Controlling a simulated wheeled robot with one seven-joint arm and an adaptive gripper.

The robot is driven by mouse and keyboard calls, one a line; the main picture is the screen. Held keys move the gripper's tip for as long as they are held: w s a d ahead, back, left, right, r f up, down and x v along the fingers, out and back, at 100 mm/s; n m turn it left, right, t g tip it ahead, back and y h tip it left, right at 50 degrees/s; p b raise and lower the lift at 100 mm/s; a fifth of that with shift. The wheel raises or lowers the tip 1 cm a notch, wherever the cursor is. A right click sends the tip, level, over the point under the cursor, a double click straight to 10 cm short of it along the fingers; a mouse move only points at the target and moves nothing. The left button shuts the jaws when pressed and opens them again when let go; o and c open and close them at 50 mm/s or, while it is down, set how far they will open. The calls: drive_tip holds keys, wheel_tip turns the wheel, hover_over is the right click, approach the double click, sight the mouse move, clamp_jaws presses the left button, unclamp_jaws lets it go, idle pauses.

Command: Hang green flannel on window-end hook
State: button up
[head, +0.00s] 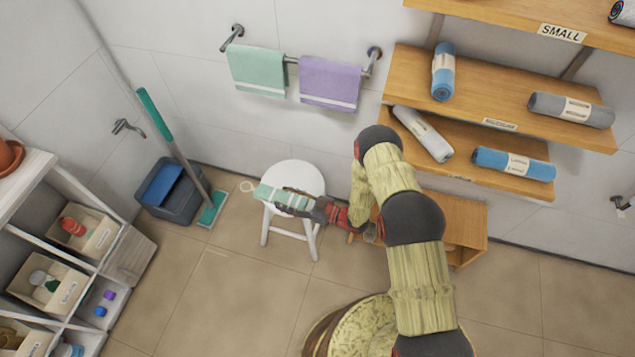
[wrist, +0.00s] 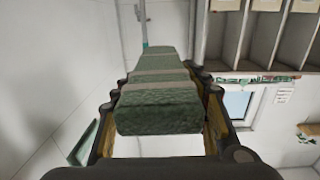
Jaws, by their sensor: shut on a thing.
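My gripper (head: 288,201) is shut on a folded green flannel (head: 266,193) and holds it in front of the white stool in the head view. A pale loop (head: 247,187) sticks out at the flannel's left end. In the wrist view the flannel (wrist: 158,108) lies between both fingers, its near end facing the camera. One metal wall hook (head: 127,127) is at the left, above the bucket. Another metal fitting (head: 621,204) is on the wall at the far right. A window (wrist: 238,103) shows only in the wrist view, so the head view does not show which hook is nearest it.
A rail carries a green towel (head: 257,72) and a purple towel (head: 329,82). A white stool (head: 291,172) stands below. A bucket (head: 170,196) and a teal-handled mop (head: 165,120) stand left. Wooden shelves (head: 500,75) with rolled towels are right; a white shelf unit (head: 85,190) is left.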

drive_tip(key=shift+s+a+f+n+g, duration=0.1)
drive_tip(key=shift+s+a+n+g, duration=0.1)
drive_tip(key=shift+s, duration=0.15)
drive_tip(key=shift+s+a+f+n+g, duration=0.1)
drive_tip(key=shift+s+g, duration=0.1)
drive_tip(key=shift+s, duration=0.15)
drive_tip(key=w+d+f+b, duration=0.3)
drive_tip(key=w+f+b, duration=0.1)
drive_tip(key=w, duration=0.4)
drive_tip(key=b, duration=0.3)
hover_over(300, 189)
drive_tip(key=s, duration=0.2)
wheel_tip(300, 189, down, 5)
drive_tip(key=shift+f, duration=0.1)
drive_tip(key=shift+w+f, duration=0.2)
drive_tip(key=shift+f, duration=0.1)
drive_tip(key=shift+w+f+b, duration=0.1)
drive_tip(key=shift+f+b, duration=0.6)
drive_tip(key=shift+f, duration=0.65)
drive_tip(key=shift+f, duration=0.15)
drive_tip(key=o, duration=1.1)
